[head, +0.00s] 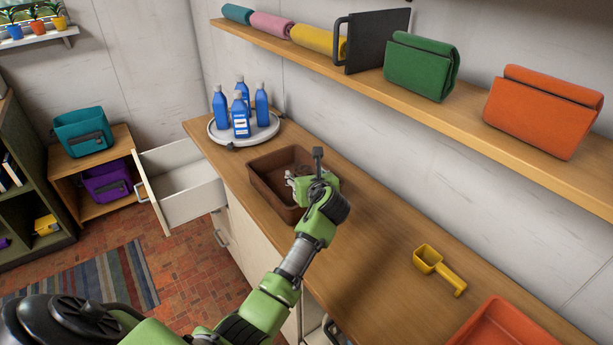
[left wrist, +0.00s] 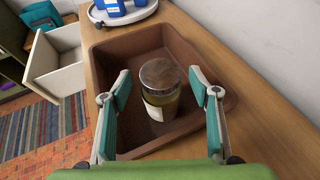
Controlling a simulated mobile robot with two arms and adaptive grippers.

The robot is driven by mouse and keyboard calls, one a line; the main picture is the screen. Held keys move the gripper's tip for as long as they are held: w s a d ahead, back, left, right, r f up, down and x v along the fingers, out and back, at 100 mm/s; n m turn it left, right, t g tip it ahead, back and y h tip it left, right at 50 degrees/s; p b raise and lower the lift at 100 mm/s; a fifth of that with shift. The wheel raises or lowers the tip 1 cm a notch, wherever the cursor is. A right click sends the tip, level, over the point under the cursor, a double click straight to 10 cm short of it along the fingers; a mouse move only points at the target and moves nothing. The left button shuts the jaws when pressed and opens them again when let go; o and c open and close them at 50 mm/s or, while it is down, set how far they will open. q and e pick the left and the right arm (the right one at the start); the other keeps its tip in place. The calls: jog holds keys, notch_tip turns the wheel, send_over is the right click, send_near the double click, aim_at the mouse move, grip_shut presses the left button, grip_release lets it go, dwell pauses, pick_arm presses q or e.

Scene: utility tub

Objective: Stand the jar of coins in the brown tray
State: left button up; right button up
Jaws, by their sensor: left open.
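The jar (left wrist: 160,90), with a dull brown lid, yellowish-green sides and a white label, stands upright on the floor of the brown tray (left wrist: 110,60) in the left wrist view. My left gripper (left wrist: 160,86) is open, with one finger on each side of the jar and visible gaps between. In the head view the brown tray (head: 262,182) sits on the wooden counter, and my left gripper (head: 297,188) is down inside its right part. My arm and gripper hide the jar there. My right gripper is not in view.
A round white turntable (head: 255,135) with several blue bottles stands behind the tray. A yellow scoop (head: 440,268) and an orange-red tray (head: 500,325) lie to the right. A wall shelf (head: 480,135) with bags overhangs the counter. An open drawer (head: 185,190) juts out at left.

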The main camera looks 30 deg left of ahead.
pick_arm(q)
jog(key=v, duration=1.2)
